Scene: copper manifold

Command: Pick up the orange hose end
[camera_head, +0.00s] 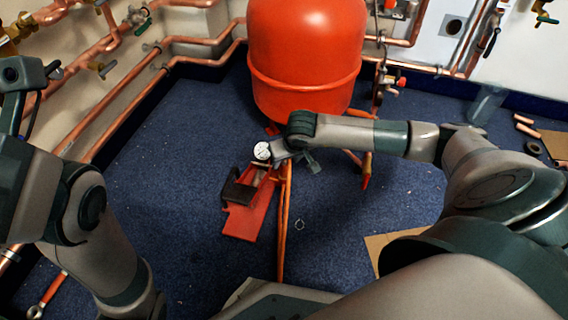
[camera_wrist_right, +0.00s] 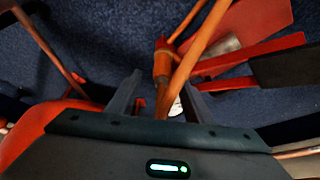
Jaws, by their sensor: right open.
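The orange hose (camera_head: 283,228) runs along the blue floor as a long thin line from the middle toward my base. In the right wrist view, an orange hose end (camera_wrist_right: 162,62) with a thicker collar shows between and just beyond the fingertips. My right gripper (camera_head: 292,161) is over the far end of the hose, below the red tank. Its two fingers stand apart in the wrist view (camera_wrist_right: 160,90), with orange hose crossing the gap between them. I cannot tell whether they touch it. My left arm is at the left, with its gripper out of view.
A red tank (camera_head: 306,55) stands behind the gripper. A red hand pump (camera_head: 243,220) with a white gauge (camera_head: 262,151) and black pedal lies just left of the hose. Copper pipes (camera_head: 125,98) line the left wall. Blue floor (camera_head: 165,170) is clear at left.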

